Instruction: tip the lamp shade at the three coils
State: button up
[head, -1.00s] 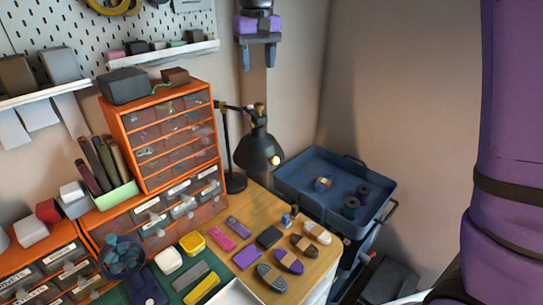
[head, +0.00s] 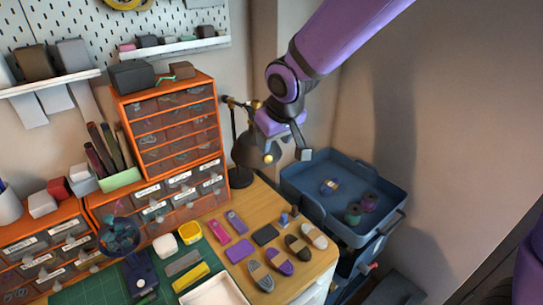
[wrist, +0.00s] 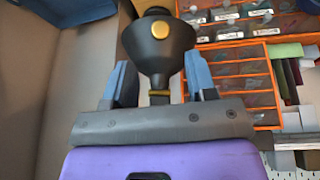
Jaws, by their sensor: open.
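The dark lamp shade (head: 248,148) hangs from its arm beside the orange drawers, with a yellow knob low on it. My gripper (head: 283,143) is at the shade and hides part of it in the head view. In the wrist view the shade (wrist: 160,48) lies between the two blue-grey fingers of my gripper (wrist: 160,82). The fingers are apart, one on each side; I cannot tell whether they touch it. Three round coils, a pale-and-blue one (head: 329,187), a green one (head: 352,214) and a dark one (head: 369,202), lie in the blue tray (head: 296,187).
The orange drawer cabinet (head: 168,126) stands close left of the lamp. The lamp's base (head: 240,177) is on the wooden table. A bare wall is behind the tray.

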aim_at(269, 158)
jog(key=x, duration=0.7)
jog(key=shift+w+f, duration=0.1)
jog(key=shift+f, duration=0.1)
